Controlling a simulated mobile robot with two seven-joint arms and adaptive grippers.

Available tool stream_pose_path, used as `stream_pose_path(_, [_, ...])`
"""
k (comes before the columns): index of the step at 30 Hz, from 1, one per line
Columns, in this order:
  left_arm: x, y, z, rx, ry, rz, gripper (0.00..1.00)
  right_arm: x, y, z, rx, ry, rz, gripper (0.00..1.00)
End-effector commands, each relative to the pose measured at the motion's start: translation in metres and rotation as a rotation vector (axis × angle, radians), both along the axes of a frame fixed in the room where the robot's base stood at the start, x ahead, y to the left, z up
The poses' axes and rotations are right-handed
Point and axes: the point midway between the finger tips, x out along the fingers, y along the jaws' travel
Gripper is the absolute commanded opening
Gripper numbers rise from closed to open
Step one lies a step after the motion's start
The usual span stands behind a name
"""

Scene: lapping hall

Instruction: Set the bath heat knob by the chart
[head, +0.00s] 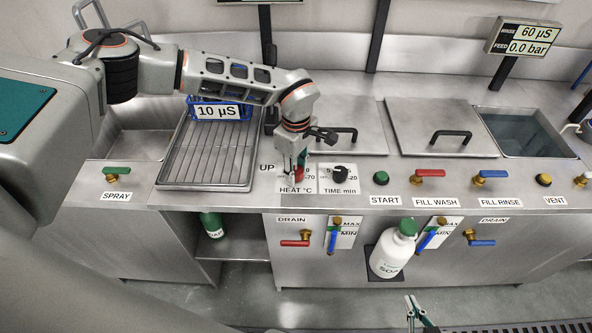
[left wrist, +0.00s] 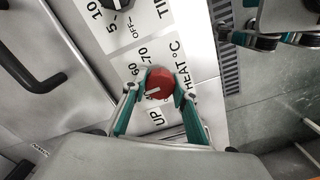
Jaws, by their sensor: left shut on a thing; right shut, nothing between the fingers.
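The red heat knob (left wrist: 160,84) sits on a white scale plate (head: 290,187) marked "HEAT °C" on the sloped front panel. My left gripper (head: 298,170) is shut around the knob, one finger on each side, as the left wrist view shows. The knob's short white mark lies toward the lower left in that view; 60 and 70 show beside the knob, and the other figures are hidden. The word "UP" stands next to the plate. My right gripper (head: 412,305) is shut and empty, low in front of the bench. I cannot make out a heat chart.
The black time knob (head: 341,172) is close to the right of the heat knob. A green start button (head: 381,178) and valve levers continue along the panel. A blue basket (head: 218,112) labelled 10 µS stands on the rack behind.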

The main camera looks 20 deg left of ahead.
Motion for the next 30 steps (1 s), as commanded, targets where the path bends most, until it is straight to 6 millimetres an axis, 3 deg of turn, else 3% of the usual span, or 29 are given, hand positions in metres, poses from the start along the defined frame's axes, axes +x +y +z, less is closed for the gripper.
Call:
stream_pose_path(14, [0.001, -0.0008, 0.0017, -0.002, -0.003, -0.012, 0.07, 0.0, -0.0001, 0.0001, 0.0, 0.0, 0.0, 0.0])
stream_pose_path(15, [0.001, -0.0008, 0.0017, -0.002, -0.003, -0.012, 0.36, 0.0, -0.0001, 0.0001, 0.0, 0.0, 0.0, 0.0])
stream_pose_path(16, [0.001, -0.0008, 0.0016, -0.002, -0.003, -0.012, 0.43, 0.0, 0.0, 0.0001, 0.0, 0.0, 0.0, 0.0])
stream_pose_path(30, [0.001, -0.0001, 0.0087, -0.001, -0.003, -0.011, 0.45, -0.0005, -0.0016, -0.001, -0.005, 0.002, 0.001, 0.0])
